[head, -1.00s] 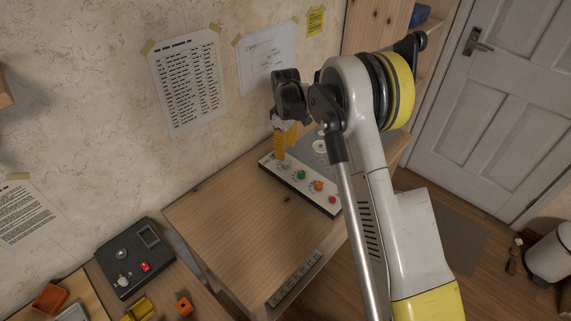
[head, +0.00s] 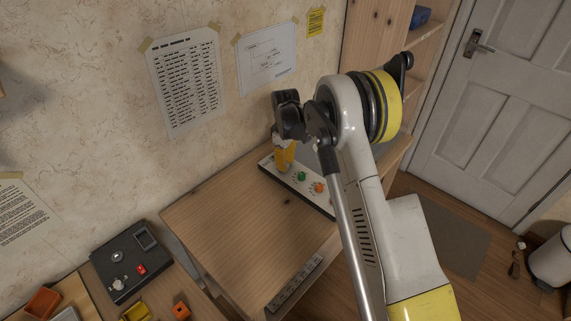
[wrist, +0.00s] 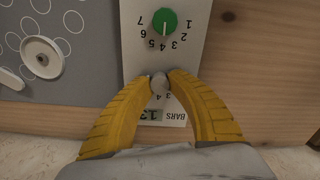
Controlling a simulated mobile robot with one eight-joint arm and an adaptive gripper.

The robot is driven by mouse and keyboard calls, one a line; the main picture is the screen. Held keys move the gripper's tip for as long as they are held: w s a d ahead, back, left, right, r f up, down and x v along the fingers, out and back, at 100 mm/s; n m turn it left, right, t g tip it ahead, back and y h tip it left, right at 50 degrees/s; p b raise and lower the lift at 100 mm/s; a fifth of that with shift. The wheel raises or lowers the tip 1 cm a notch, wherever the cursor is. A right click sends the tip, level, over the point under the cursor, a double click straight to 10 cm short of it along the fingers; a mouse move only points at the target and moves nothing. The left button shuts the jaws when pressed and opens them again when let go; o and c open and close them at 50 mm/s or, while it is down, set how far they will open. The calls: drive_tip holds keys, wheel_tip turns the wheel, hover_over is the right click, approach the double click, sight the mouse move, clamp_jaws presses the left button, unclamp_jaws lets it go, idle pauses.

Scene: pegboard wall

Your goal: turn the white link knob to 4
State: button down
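The white link knob (wrist: 159,84) is a small pale grey-white knob on the light panel. In the wrist view it sits between the yellow fingertips of my gripper (wrist: 159,79), which appear to touch it from both sides. Printed 3 and 4 show just below it; the rest of its scale is hidden by the fingers, and I cannot tell its pointer's direction. In the head view my gripper (head: 284,158) is at the panel's (head: 296,187) far left end, and its fingers hide the knob.
A green knob (wrist: 165,21) with a 1-to-7 scale is close by on the panel. An orange knob (head: 319,187) is farther along. A grey plate (wrist: 84,25) with a white disc (wrist: 42,57) is beside the panel.

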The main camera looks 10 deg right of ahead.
drive_tip(key=shift+m, duration=0.4)
drive_tip(key=m, duration=1)
drive_tip(key=shift+m, duration=0.4)
idle(0.4)
drive_tip(key=c, duration=1.2)
unclamp_jaws()
drive_tip(key=shift+r, duration=0.1)
wheel_tip(320, 180, up, 12)
